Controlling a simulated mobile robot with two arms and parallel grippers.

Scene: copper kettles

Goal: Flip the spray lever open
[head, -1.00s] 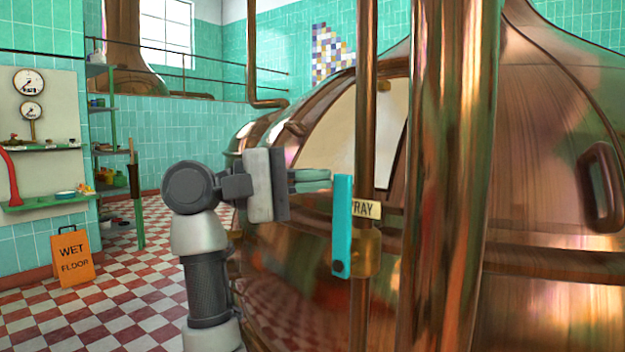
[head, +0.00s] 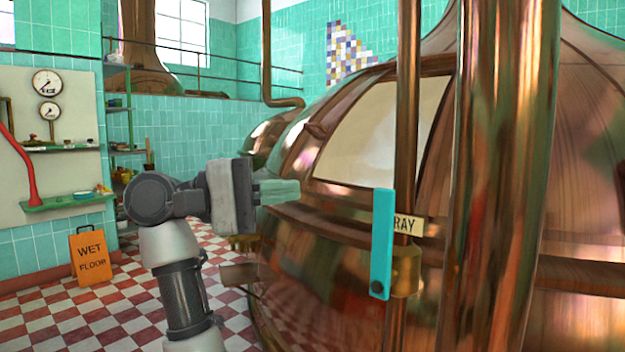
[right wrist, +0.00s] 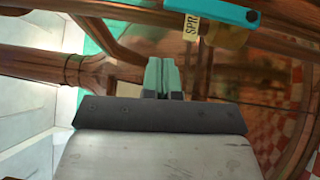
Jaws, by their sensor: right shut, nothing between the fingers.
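The spray lever (head: 382,240) is a flat teal bar. It stands upright, with its dark pivot at the lower end, on a brass valve body (head: 406,270) on a thin vertical copper pipe. A cream label (head: 408,225), partly hidden behind the lever, reads "RAY". My right gripper (head: 296,190) is shut and empty, left of the lever's upper end and clearly apart from it. In the right wrist view the closed green fingertips (right wrist: 160,66) sit below and left of the lever (right wrist: 210,11), which is at the top edge, and touch nothing. My left gripper is not in view.
A large copper kettle (head: 330,250) with a pale hatch panel stands behind the lever. A thick copper column (head: 505,170) rises just right of the valve. An orange wet-floor sign (head: 90,256) stands on the checkered floor at left. Shelves and gauges line the left wall.

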